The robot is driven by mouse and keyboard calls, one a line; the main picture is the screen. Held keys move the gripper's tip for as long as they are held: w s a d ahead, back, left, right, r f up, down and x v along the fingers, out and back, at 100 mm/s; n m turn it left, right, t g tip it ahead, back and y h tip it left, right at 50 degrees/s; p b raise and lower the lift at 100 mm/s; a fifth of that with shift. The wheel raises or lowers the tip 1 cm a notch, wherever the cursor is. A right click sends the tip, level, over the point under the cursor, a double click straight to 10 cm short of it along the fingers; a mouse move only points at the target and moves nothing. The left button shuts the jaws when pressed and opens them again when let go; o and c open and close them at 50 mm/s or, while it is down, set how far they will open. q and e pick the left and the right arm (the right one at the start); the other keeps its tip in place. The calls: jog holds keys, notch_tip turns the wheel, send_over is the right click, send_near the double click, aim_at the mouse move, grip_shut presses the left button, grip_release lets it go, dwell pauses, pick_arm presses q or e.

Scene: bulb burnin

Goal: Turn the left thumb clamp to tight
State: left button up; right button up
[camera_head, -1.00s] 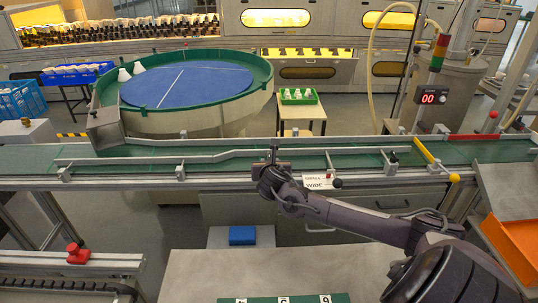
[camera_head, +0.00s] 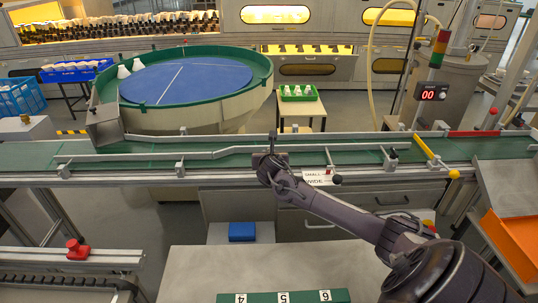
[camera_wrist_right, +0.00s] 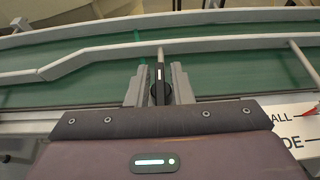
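A thumb clamp with a dark knob (camera_wrist_right: 160,94) and an upright grey post sits at the guide rail (camera_wrist_right: 215,43) over the green conveyor. My right gripper (camera_head: 271,153) is at the near edge of the conveyor, left of the white label (camera_head: 319,178) with SMALL and WIDE on it. In the right wrist view, its two grey fingers (camera_wrist_right: 159,84) stand on either side of the knob, very close to it. Whether they press on it I cannot tell. In the head view my gripper mostly hides the clamp. My left gripper is not in view.
The conveyor (camera_head: 225,171) runs across the view, with rail brackets on both sides of my gripper. A blue turntable (camera_head: 190,83) stands behind. A grey table (camera_head: 300,265) is in front.

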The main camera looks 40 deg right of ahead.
grip_shut()
